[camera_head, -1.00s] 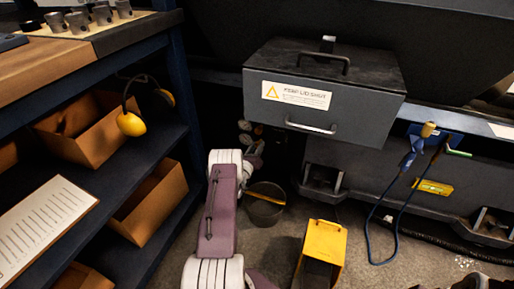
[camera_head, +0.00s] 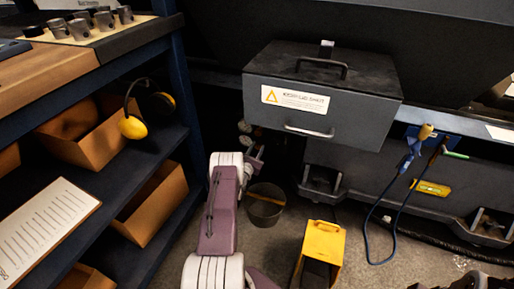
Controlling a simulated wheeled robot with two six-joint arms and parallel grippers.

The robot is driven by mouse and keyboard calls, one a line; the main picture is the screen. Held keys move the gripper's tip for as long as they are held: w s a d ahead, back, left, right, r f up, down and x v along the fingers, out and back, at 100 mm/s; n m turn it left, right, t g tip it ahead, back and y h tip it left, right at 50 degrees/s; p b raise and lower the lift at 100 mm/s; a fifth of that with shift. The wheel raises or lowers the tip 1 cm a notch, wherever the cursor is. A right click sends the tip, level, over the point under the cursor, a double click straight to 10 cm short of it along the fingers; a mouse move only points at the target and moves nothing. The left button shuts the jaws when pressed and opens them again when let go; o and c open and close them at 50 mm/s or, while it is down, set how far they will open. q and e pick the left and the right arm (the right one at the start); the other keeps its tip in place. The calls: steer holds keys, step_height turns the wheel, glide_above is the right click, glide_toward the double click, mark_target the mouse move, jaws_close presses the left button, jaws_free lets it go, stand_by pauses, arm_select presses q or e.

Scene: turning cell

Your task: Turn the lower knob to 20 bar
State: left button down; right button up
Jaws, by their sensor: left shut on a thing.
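My left arm reaches forward from the bottom middle to the dark gap left of the grey lidded box. My left gripper (camera_head: 257,152) is at its far end, small and in shadow, shut on what appears to be the lower knob, mostly hidden by the gripper. Small round pale fittings (camera_head: 245,127) show just above and left of the gripper, on the dark machine side. The scale markings and the pressure setting are too small and dark to read. My right gripper is not in view.
The grey box (camera_head: 320,95) with a warning label overhangs on the right. A blue shelf (camera_head: 165,150) with cartons and yellow earmuffs (camera_head: 132,128) stands close on the left. A bucket (camera_head: 265,212) and a yellow bin (camera_head: 322,245) stand on the floor below.

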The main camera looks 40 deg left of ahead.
arm_select(q)
steer(key=m+p, duration=0.1)
steer(key=m, duration=0.4)
steer(key=shift+d+m, duration=0.1)
steer(key=shift+m, duration=0.2)
steer(key=m+p, duration=0.1)
steer(key=m, duration=0.3)
steer(key=shift+f+m, duration=0.15)
steer(key=shift+m, duration=0.45)
steer(key=c, duration=1.1)
jaws_free()
